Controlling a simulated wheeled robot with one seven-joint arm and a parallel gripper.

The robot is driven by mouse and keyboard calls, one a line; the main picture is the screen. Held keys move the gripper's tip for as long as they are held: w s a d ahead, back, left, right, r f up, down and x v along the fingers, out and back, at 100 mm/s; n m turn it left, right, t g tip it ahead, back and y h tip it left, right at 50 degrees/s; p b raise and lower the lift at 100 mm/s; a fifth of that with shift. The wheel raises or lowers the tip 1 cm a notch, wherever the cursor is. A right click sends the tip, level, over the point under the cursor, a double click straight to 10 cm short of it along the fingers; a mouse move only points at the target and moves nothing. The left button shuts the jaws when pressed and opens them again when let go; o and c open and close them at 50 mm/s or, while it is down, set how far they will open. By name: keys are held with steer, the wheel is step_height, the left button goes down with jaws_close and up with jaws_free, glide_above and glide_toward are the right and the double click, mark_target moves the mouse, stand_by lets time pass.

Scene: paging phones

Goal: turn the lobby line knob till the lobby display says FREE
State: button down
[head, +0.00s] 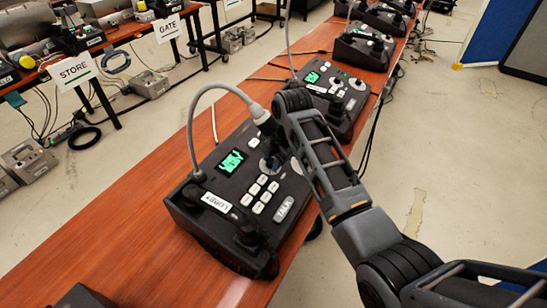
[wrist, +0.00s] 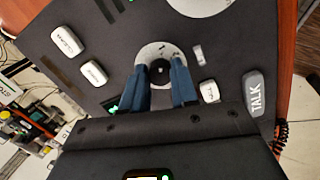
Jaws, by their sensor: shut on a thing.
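The lobby phone (head: 218,218) is a black desk console with a white LOBBY label (head: 216,201). Its green lit display (head: 232,161) shows dark characters too small to read. My gripper (wrist: 160,88) has two blue fingers in the wrist view. They are shut on the small black knob (wrist: 159,69) in the middle of a round pale dial (wrist: 154,51). In the head view my arm reaches in from the right, and its end hides most of the knob.
White keys (head: 262,190) and a TALK key (wrist: 257,92) sit beside the dial. A grey gooseneck microphone (head: 190,130) arches over the console. A second phone (head: 335,98) stands just behind on the red-brown table (head: 110,235).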

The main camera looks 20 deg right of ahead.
steer(key=m, duration=0.4)
steer(key=shift+m+g, duration=0.3)
steer(key=shift+m, duration=1.6)
steer(key=c, duration=0.9)
jaws_free()
steer(key=shift+o, duration=0.2)
steer(key=shift+r, duration=0.1)
steer(key=v, duration=0.7)
steer(key=shift+s+r+b, duration=0.15)
steer(key=shift+r+b, duration=0.15)
steer(key=shift+b, duration=0.15)
